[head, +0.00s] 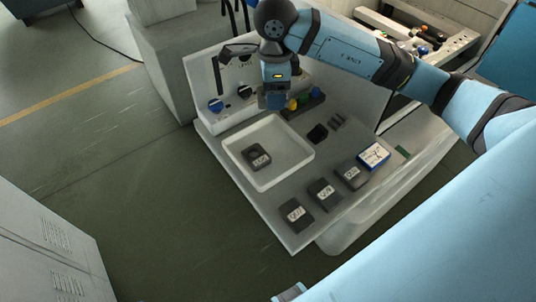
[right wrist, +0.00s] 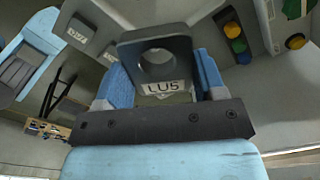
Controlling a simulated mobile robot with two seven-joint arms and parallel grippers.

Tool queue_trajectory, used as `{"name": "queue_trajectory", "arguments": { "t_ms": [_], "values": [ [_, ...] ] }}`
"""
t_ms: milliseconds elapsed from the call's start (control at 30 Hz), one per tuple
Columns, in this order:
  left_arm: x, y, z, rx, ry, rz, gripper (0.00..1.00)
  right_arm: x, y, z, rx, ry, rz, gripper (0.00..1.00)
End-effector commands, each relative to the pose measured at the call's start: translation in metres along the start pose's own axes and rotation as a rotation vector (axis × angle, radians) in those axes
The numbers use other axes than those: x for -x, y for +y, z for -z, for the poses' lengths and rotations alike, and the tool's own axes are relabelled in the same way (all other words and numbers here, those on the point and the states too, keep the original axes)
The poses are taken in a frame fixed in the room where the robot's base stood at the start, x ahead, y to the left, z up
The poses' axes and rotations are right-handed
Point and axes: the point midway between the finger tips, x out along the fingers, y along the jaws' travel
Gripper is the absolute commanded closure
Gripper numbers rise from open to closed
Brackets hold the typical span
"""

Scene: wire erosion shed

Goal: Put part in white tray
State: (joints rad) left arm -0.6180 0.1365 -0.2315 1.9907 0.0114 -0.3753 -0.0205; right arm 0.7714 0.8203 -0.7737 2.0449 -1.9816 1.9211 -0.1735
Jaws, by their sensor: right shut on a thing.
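My right gripper (head: 276,101) is above the back edge of the white tray (head: 300,172), fingers pointing down. In the right wrist view my right gripper (right wrist: 160,85) is shut on a dark grey part (right wrist: 127,57) with a round hole and a label that seems to read "LU5". In the head view the held part is mostly hidden by the fingers. A similar dark labelled part (head: 257,156) lies inside the tray, left of its middle. My left gripper is not in view.
Several dark labelled blocks, one at the front (head: 296,211), and a blue-and-white box (head: 374,154) line the table's right-hand edge. Two small dark pieces (head: 318,132) lie right of the tray. The tray's right half is clear.

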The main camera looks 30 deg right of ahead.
Motion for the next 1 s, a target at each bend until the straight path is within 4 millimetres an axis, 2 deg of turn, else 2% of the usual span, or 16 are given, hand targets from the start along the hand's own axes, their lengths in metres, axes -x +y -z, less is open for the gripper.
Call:
{"name": "queue_trajectory", "arguments": {
  "t_ms": [100,300,400,567,667,1000],
  "values": [
    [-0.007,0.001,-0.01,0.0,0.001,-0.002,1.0,0.001,-0.005,0.006,-0.307,-0.003,0.001,0.78],
    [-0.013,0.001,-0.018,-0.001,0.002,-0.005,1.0,0.009,-0.01,0.015,-0.747,-0.004,0.001,0.78],
    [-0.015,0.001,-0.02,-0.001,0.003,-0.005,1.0,0.011,-0.011,0.018,-0.893,-0.004,0.0,0.78],
    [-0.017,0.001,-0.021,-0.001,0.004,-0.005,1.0,0.012,-0.012,0.021,-1.014,-0.004,-0.001,0.78],
    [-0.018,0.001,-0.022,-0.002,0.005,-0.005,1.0,0.0,-0.012,0.021,-1.034,-0.002,-0.004,0.78],
    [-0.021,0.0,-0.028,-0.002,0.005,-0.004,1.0,-0.082,-0.011,0.021,-1.036,0.002,-0.006,0.78]
  ]
}}
